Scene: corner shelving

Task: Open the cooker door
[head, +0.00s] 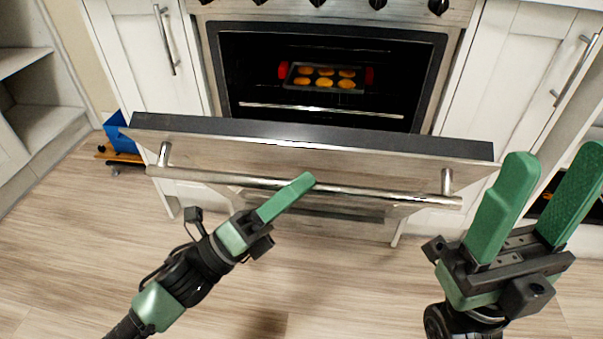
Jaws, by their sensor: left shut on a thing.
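The cooker door (300,152) is hinged at its bottom and tilted partway down, with the dark oven cavity (250,75) showing above it. The door's metal handle bar (380,191) runs along its front. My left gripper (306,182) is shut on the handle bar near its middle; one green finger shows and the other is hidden. My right gripper (545,185) is open and empty at the right, its two green fingers apart. It is in front of the right cabinet and near the door's right end, with nothing between the fingers.
A dark tray (325,87) with several round golden items and red ends sits inside the oven. White cabinets with metal handles flank the cooker. The wooden floor (60,240) in front is clear.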

